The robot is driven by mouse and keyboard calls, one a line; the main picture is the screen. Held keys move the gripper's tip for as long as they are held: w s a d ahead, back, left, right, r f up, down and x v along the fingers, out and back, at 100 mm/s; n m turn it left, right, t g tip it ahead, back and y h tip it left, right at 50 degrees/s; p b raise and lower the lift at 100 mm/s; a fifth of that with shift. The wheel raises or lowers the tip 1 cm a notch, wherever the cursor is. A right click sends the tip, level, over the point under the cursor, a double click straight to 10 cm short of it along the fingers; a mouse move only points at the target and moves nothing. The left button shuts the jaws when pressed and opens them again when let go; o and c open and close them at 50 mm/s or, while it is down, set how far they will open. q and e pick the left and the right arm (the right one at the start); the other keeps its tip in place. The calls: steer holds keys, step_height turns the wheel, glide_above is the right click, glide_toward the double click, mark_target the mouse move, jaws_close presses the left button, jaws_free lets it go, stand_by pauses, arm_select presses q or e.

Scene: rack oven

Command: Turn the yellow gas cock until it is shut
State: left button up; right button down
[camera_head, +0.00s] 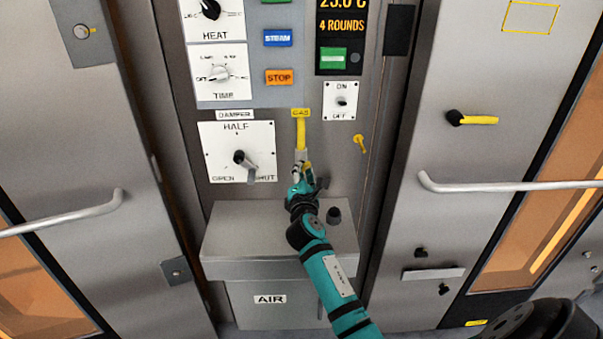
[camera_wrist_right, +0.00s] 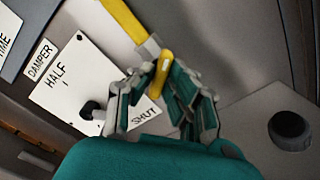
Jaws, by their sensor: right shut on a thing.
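The yellow gas cock lever (camera_wrist_right: 161,72) sits at a grey valve body (camera_wrist_right: 149,48) on the end of a yellow pipe (camera_wrist_right: 122,18). The lever points downward, at an angle to the pipe's line. My right gripper (camera_head: 303,172) reaches up from below and is shut on the lever. In the wrist view its fingers (camera_wrist_right: 160,92) lie on both sides of the lever and hide part of it. My left gripper is not in view.
The damper plate (camera_head: 237,139) with its dark knob is left of the cock. A small yellow peg (camera_head: 361,144) is to the right. A grey AIR box (camera_head: 232,222) with a dark knob (camera_head: 334,215) juts out below. Door handles (camera_head: 510,186) flank the panel.

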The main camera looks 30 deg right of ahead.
steer(key=m, duration=0.3)
steer(key=shift+b, duration=0.35)
steer(key=shift+f, duration=0.1)
steer(key=m+b, duration=0.1)
steer(key=m, duration=0.2)
steer(key=shift+m+b, duration=0.4)
steer(key=c, duration=1.2)
jaws_free()
